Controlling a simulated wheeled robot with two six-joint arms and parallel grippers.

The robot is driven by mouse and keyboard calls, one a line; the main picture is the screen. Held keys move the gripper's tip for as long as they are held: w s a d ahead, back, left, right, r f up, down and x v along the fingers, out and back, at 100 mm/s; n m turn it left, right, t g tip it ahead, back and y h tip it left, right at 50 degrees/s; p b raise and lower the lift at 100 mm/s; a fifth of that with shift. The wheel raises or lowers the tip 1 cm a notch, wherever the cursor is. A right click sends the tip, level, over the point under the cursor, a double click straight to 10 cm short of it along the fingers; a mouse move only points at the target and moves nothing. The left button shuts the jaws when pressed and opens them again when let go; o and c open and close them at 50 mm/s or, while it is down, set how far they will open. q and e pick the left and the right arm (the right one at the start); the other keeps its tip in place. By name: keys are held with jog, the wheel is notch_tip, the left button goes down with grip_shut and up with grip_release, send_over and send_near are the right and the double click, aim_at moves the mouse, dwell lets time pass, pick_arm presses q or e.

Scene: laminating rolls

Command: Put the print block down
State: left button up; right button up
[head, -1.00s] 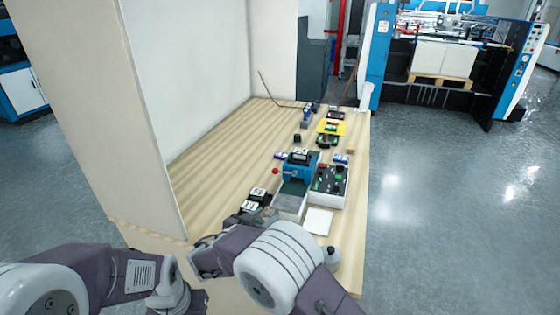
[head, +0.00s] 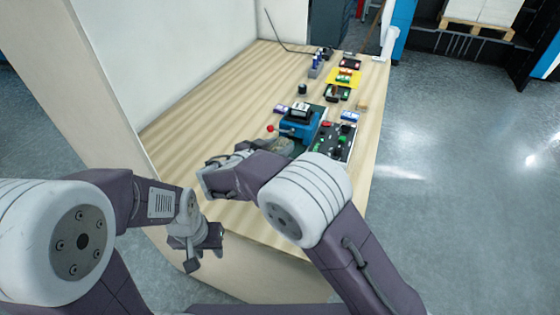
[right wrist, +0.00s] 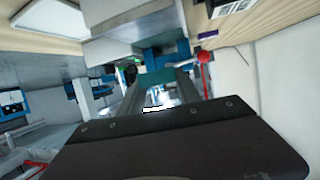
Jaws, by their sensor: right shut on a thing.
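My right gripper (head: 281,146) is over the workbench, just in front of the blue press (head: 299,125) with the red lever knob. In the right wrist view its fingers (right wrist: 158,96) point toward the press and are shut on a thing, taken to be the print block. Only a small bright patch of it shows between the fingers, and the head view hides it behind my wrist. I cannot tell whether it touches anything below. My left gripper (head: 200,248) hangs at the bench's near edge, away from the objects; its jaw gap is unclear.
A dark control panel (head: 338,142) with coloured knobs stands right of the press. A yellow sheet (head: 342,76) and several small items lie farther back on the wooden bench (head: 220,110). A white wall (head: 155,55) borders the left. The bench's left part is clear.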

jog(key=shift+s+a+f, duration=0.1)
jog(key=shift+f, duration=0.3)
jog(key=shift+s+a, duration=0.1)
notch_tip(320, 180, down, 5)
jog(key=shift+r+b, duration=0.1)
jog(key=shift+b, duration=0.45)
jog(key=shift+r, duration=0.1)
jog(key=shift+f+b, duration=0.3)
jog(key=shift+b, duration=0.15)
jog(key=o, duration=1.3)
jog(key=shift+r, duration=0.1)
jog(key=shift+o, duration=0.2)
